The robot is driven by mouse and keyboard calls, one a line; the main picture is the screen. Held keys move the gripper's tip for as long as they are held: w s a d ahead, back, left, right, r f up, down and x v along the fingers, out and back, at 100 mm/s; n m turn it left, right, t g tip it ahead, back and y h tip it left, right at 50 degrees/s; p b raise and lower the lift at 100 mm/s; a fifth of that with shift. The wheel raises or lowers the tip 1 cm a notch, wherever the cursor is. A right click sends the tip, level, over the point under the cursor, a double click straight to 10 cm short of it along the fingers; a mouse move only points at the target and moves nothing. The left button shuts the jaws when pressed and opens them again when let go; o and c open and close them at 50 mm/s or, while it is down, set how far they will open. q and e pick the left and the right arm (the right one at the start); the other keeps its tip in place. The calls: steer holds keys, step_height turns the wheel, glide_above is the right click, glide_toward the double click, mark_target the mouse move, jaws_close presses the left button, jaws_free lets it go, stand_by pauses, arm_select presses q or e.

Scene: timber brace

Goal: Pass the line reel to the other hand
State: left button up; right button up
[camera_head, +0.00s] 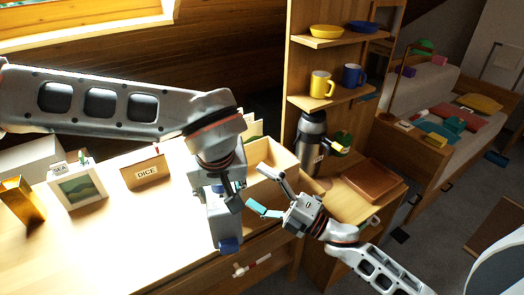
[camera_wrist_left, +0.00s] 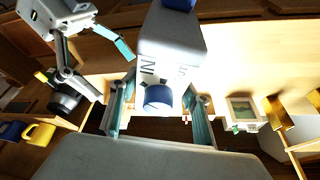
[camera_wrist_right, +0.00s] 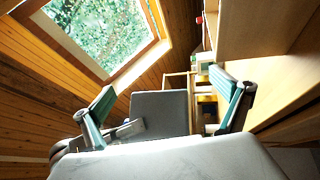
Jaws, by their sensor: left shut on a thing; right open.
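The line reel (camera_head: 224,222) appears as a grey block-like body with a blue knob at its lower end. My left gripper (camera_head: 228,190) is shut on it and holds it up above the front of the desk. In the left wrist view the reel (camera_wrist_left: 172,42) shows a pale body with dark lettering and a blue end between the fingers. My right gripper (camera_head: 262,191) is open and empty just right of the reel, its fingers pointing toward it, with a gap between. In the right wrist view a dark grey block, seemingly the reel (camera_wrist_right: 160,114), shows between the open fingers.
A DICE box (camera_head: 146,171), a picture frame (camera_head: 80,188) and a gold object (camera_head: 20,200) stand on the desk (camera_head: 120,235). An open wooden box (camera_head: 270,160) lies behind the grippers. A dark flask (camera_head: 312,140) and brown tray (camera_head: 374,182) are at right.

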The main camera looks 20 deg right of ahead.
mark_target(220, 192)
steer(key=s+r+n+g, duration=0.2)
steer(key=r+n+g, duration=0.65)
steer(key=n, duration=0.75)
steer(key=s+r+n+g, duration=0.2)
steer(key=r+n+g, duration=0.4)
steer(key=n+g, duration=0.7)
steer(key=s+a+f, duration=0.1)
steer(key=a, duration=0.2)
steer(key=s+a+f+n+t, duration=0.1)
steer(key=a, duration=0.2)
steer(key=s+a+f+n+t, duration=0.1)
steer(key=a+f, duration=0.1)
steer(key=a, duration=0.2)
steer(key=shift+s+a+f+h, duration=0.1)
steer(key=shift+s+h, duration=0.05)
steer(key=shift+h, duration=0.25)
steer(key=shift+f, duration=0.15)
steer(key=c, duration=2.6)
steer(key=o, duration=2.6)
